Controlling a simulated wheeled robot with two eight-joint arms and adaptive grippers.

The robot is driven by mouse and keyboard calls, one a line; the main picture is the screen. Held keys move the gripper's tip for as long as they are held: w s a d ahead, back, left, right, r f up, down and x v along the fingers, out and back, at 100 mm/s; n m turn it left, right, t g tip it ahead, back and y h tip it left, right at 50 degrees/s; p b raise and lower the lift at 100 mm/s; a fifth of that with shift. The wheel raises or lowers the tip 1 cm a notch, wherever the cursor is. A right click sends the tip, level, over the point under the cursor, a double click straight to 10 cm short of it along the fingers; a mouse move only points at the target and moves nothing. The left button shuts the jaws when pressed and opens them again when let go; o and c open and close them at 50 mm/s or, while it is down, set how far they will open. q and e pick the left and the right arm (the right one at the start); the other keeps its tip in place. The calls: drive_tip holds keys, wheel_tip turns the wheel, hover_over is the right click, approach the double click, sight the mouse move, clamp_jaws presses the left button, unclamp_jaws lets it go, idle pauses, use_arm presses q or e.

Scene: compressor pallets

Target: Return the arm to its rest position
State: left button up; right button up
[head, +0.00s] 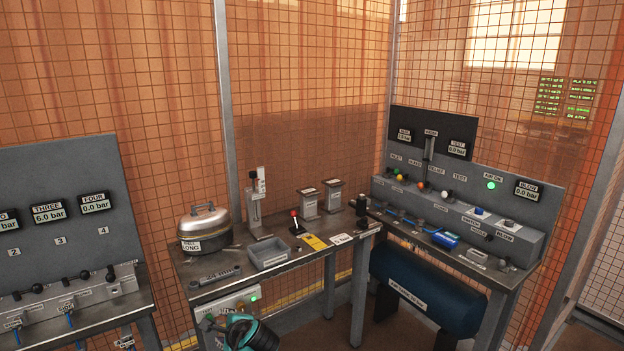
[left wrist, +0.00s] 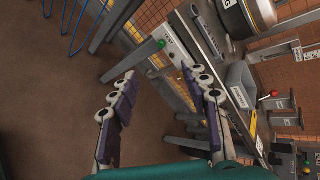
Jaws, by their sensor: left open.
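My left gripper (left wrist: 160,78) shows in the left wrist view with its two purple-padded fingers spread apart and nothing between them. The floor and the edge of a workbench lie beyond the fingers. In the head view a teal and black part of my left arm (head: 248,334) shows at the bottom edge, low in front of the middle bench. The fingertips cannot be made out there. My right gripper is in neither view.
The middle bench (head: 213,291) carries a lidded pot (head: 204,230), a grey bin (head: 268,253) and small stands. A gauge panel (head: 60,215) stands left. The right bench has a control panel (head: 470,205) above a dark blue tank (head: 425,290). Mesh fencing stands behind.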

use_arm(q)
drive_tip(key=s+d+n+h, duration=0.2)
drive_tip(key=s+n, duration=0.6)
drive_tip(key=s, duration=0.5)
drive_tip(key=s+d+n+g+h, duration=0.1)
drive_tip(key=s+d+n+h, duration=0.2)
drive_tip(key=s+n, duration=0.4)
drive_tip(key=s+h, duration=0.1)
drive_tip(key=s, duration=0.6)
drive_tip(key=shift+n+g+h, duration=0.3)
drive_tip(key=shift+n+h, duration=0.1)
drive_tip(key=shift+d, duration=0.1)
